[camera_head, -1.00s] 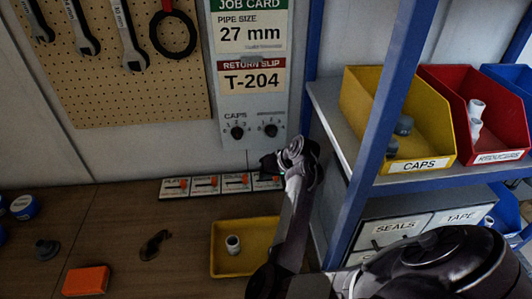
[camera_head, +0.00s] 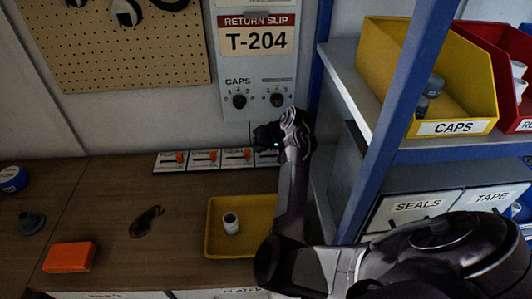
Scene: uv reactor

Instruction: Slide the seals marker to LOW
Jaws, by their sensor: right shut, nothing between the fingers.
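A further card at the right end is mostly hidden behind my right gripper. The card lettering is too small to read surely, so I cannot tell which marker is for seals. My right gripper (camera_head: 266,137) is shut and empty, just above the right end of the row. I cannot tell whether it touches anything. My left gripper is not in view.
A yellow tray (camera_head: 213,245) with a white fitting (camera_head: 230,223) lies in front of the cards. An orange block (camera_head: 69,257) is at the left. The blue shelf post (camera_head: 402,100) and CAPS bin (camera_head: 456,128) crowd the right. A knob panel (camera_head: 257,75) hangs above.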

